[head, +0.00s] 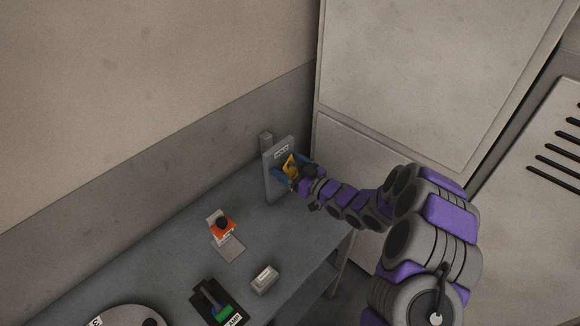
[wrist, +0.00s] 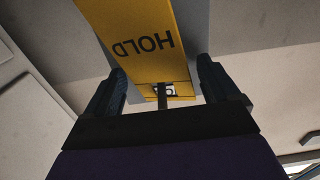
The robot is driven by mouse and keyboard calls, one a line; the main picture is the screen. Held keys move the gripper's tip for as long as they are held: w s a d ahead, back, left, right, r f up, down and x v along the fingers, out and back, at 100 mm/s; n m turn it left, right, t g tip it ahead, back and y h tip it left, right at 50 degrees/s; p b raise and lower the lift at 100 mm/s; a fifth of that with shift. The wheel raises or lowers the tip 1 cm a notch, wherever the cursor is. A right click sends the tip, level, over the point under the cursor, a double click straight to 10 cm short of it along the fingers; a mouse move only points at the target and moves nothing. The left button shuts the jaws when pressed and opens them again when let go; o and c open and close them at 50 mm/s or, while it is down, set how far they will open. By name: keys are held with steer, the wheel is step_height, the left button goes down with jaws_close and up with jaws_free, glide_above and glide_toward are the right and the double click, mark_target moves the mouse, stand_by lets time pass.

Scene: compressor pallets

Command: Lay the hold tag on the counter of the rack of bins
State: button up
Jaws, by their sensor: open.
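The yellow hold tag (head: 291,166) is at a grey upright board (head: 273,180) on the grey table. In the wrist view the tag (wrist: 140,40) fills the top middle, with HOLD reading upside down. My gripper (head: 289,170) is at the board, with its blue fingers beside the tag. In the wrist view the gripper (wrist: 160,78) is open, one finger on each side of the tag's lower part. I cannot tell whether either finger touches it. No rack of bins can be made out in either view.
The grey table (head: 185,247) holds an orange block with a black knob (head: 222,228), a small pale box (head: 265,279), a black tray with a green-ended item (head: 208,308) and a round pale object (head: 120,318). A tall pale cabinet (head: 420,80) stands behind my arm.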

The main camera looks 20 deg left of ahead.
steer(key=shift+d+f, duration=0.1)
steer(key=shift+f, duration=0.05)
steer(key=shift+d+f, duration=0.1)
steer(key=p+v, duration=0.2)
steer(key=v, duration=1.5)
steer(key=shift+s+r, duration=0.35)
steer(key=shift+s, duration=0.05)
steer(key=shift+d, duration=0.1)
